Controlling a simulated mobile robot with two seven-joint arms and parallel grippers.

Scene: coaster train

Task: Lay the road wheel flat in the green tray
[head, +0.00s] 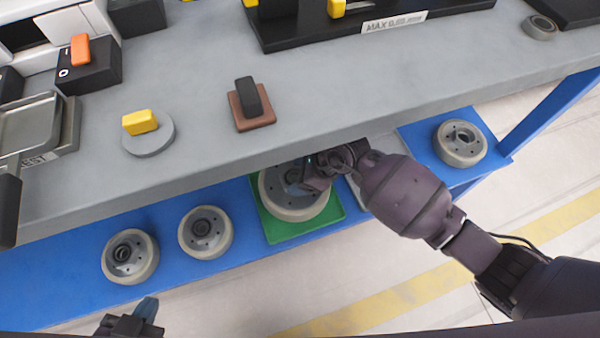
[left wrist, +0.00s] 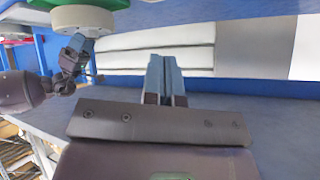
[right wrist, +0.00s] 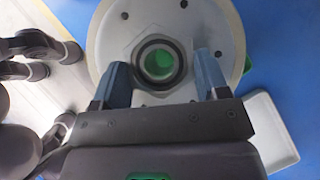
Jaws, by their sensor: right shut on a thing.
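The road wheel (head: 290,205) is a large pale grey disc with a raised hub. It lies over the green tray (head: 272,232) on the blue lower shelf and looks about level. In the right wrist view the wheel (right wrist: 112,40) shows green through its hub hole. My right gripper (head: 318,172) is shut on the wheel's hub, with one finger on each side of it in the right wrist view (right wrist: 160,85). I cannot tell whether the wheel touches the tray floor. My left gripper (head: 145,308) is empty, its fingers together in the left wrist view (left wrist: 166,75).
Smaller wheels stand on the blue shelf: two at left (head: 130,256) (head: 205,231) and one at right (head: 460,142). A pale tray (right wrist: 272,130) lies beside the green one. The grey worktop (head: 320,90) overhangs the shelf close to my right gripper.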

